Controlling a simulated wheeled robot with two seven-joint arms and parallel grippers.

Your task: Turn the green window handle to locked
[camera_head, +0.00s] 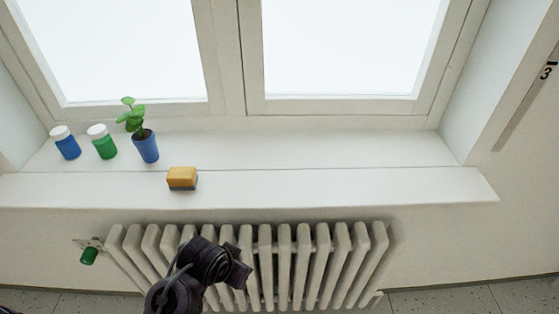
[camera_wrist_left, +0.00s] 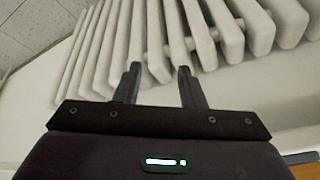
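No green window handle shows in either view. The head view shows only the lower part of the white-framed window (camera_head: 228,60), with its two panes and the middle post; the upper part is outside the picture. My left gripper (camera_wrist_left: 157,80) shows in the left wrist view with its two dark fingers apart and nothing between them. Behind it are the radiator's white ribs. A dark arm part of mine (camera_head: 210,262) stands in front of the radiator in the head view; no fingertips can be made out on it. My right gripper is not in view.
On the sill (camera_head: 330,185) stand a blue jar (camera_head: 66,146), a green jar (camera_head: 104,147), a plant in a blue pot (camera_head: 146,147) and a yellow sponge (camera_head: 182,178). The sill's right half is clear. Below are the radiator (camera_head: 305,265) and a green valve knob (camera_head: 89,256).

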